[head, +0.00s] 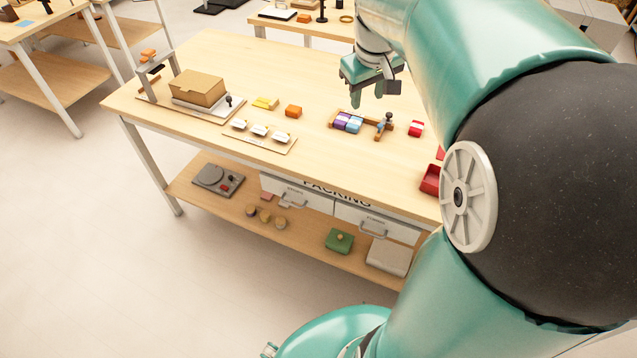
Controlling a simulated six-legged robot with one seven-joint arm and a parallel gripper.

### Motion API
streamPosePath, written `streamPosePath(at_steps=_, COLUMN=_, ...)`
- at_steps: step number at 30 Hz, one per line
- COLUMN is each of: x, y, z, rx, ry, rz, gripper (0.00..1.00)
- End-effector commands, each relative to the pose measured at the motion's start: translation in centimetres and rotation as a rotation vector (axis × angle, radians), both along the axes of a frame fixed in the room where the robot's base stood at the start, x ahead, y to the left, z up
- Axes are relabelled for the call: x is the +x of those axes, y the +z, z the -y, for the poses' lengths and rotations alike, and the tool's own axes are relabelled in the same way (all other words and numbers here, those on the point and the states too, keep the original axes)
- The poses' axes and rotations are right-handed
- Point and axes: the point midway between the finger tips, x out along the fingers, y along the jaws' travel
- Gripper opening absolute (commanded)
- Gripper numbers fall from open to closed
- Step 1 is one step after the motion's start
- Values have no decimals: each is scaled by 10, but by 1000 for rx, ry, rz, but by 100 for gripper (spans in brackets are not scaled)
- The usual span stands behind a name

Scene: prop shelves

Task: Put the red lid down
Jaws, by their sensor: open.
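A red open box (430,180) stands at the right of the packing table, partly hidden by my arm. A small red piece (440,153) shows just behind it at the arm's edge; it may be the red lid, but most of it is hidden. My gripper (366,91) is open, pointing down above the table's back right part. I see nothing between its fingers. It is up and to the left of the red box, clearly apart from it.
A cardboard box (197,88) stands at the left. A green lidded box (339,243) is on the lower shelf.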

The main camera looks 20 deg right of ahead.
Motion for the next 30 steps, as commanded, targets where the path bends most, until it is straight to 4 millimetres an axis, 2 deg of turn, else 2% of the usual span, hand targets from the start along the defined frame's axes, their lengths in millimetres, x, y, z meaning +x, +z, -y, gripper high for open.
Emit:
streamPosePath(at_steps=1, x=-12, y=7, z=-26, rx=-3, ry=8, rz=24, gripper=40)
streamPosePath(at_steps=6, x=-59, y=12, z=-93, rx=20, ry=3, rz=100, gripper=40)
streamPosePath(at_steps=9, x=-90, y=9, z=-125, rx=50, ry=1, rz=147, gripper=40)
streamPosePath(at_steps=13, x=-127, y=-3, z=-157, rx=100, ry=0, rz=200, gripper=40)
streamPosePath(at_steps=15, x=-143, y=-10, z=-169, rx=126, ry=-2, rz=220, gripper=40)
streamPosePath(at_steps=19, x=-160, y=-19, z=-180, rx=157, ry=-3, rz=241, gripper=40)
streamPosePath(at_steps=30, x=-163, y=-21, z=-182, rx=164, ry=-6, rz=243, gripper=40)
